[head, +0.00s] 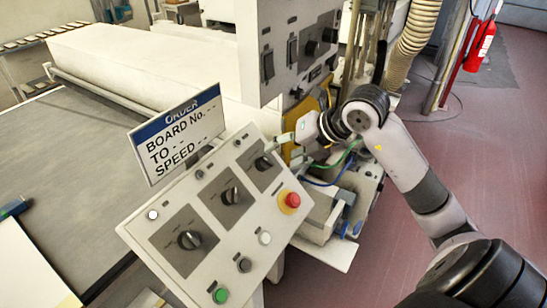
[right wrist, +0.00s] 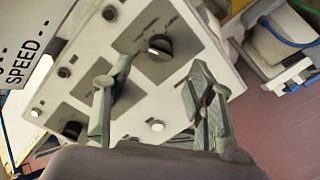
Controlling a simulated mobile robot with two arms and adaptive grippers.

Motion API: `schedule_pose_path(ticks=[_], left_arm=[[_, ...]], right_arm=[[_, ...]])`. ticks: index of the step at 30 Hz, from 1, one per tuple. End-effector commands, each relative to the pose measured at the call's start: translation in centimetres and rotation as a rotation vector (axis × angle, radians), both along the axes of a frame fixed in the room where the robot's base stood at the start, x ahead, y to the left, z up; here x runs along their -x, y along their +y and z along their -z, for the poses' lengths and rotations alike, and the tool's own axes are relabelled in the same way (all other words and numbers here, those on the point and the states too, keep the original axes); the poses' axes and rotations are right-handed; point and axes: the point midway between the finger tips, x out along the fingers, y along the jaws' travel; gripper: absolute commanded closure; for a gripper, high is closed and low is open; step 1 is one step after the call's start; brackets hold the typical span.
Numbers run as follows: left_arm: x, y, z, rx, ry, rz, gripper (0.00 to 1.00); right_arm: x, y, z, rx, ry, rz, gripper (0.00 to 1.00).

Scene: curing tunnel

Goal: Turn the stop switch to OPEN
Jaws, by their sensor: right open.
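A slanted white control panel (head: 170,271) carries three dark rotary switches on grey plates: a lower-left one (head: 190,240), a middle one (head: 230,197) and an upper-right one (head: 263,163). Their lettering is too small to read, so I cannot tell which is the stop switch. My right gripper (head: 280,147) is open and empty by the panel's upper-right corner, close to the upper-right switch. In the right wrist view, the fingers of my right gripper (right wrist: 160,68) are spread, and this switch (right wrist: 158,47) shows between and beyond the tips. Contact is not visible. My left gripper is not in view.
A red mushroom button (head: 292,200), a green button (head: 220,295) and other small buttons sit along the panel's lower right. An order sign (head: 180,133) stands behind its upper edge. A taller switch cabinet (head: 290,50) rises close behind my right gripper. Cables and a machine lie right of the panel.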

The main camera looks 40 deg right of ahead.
Motion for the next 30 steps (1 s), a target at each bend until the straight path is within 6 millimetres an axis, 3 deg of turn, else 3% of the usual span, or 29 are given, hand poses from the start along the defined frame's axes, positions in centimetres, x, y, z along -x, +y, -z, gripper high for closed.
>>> schedule_pose_path(ticks=[3, 9, 30], left_arm=[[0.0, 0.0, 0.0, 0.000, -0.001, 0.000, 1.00], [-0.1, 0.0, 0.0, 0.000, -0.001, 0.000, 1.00], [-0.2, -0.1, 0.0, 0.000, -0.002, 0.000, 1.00]], right_arm=[[1.4, -0.5, -1.7, 0.003, -0.001, 0.001, 0.49], [2.8, -0.9, -3.1, 0.001, 0.001, 0.000, 0.49], [2.9, -1.0, -3.4, 0.000, 0.000, 0.000, 0.49]])
